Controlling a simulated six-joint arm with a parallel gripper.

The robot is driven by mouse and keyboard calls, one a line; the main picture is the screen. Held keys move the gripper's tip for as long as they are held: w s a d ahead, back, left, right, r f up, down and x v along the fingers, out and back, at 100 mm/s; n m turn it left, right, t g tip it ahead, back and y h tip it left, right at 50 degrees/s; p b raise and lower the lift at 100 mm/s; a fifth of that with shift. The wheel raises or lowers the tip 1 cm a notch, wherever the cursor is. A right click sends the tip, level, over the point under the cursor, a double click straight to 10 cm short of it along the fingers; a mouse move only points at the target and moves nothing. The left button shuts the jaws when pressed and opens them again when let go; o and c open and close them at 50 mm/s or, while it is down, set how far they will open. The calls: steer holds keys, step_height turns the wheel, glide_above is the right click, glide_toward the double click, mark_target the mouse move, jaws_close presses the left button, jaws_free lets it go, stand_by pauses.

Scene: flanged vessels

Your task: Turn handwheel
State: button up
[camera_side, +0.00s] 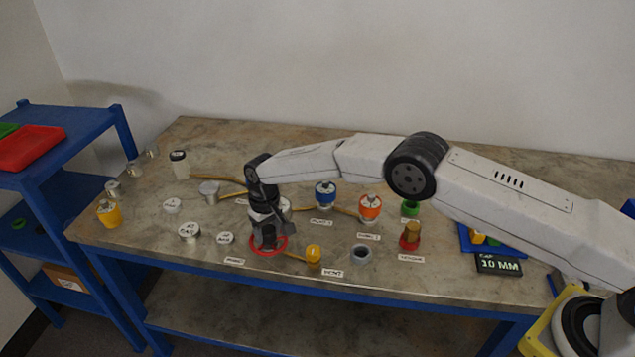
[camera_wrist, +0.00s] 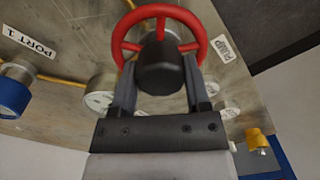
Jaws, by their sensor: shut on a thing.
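The red handwheel (camera_side: 268,246) is near the front edge of the bench in the side view, below my gripper (camera_side: 266,236). It also shows at the top of the wrist view (camera_wrist: 202,38), with its rim, spokes and dark central hub (camera_wrist: 160,68). In the wrist view, the two fingers of my gripper (camera_wrist: 160,90) stand on either side of the hub, and the gripper is shut on it. The rim encircles the hub beyond the fingertips. In the side view my gripper hides part of the wheel and what is beneath it.
Blue (camera_side: 325,194) and orange (camera_side: 370,207) capped vessels stand behind right on the bench (camera_side: 200,262). A yellow part (camera_side: 313,254), a grey ring (camera_side: 361,254) and a red part (camera_side: 409,240) lie right of the wheel. Round lidded pieces (camera_side: 189,232) lie left.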

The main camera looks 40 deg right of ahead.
mark_target(269, 229)
steer(key=shift+m, duration=0.3)
steer(key=o, duration=1.3)
steer(key=shift+d+r, duration=0.15)
steer(key=shift+r, duration=3.75)
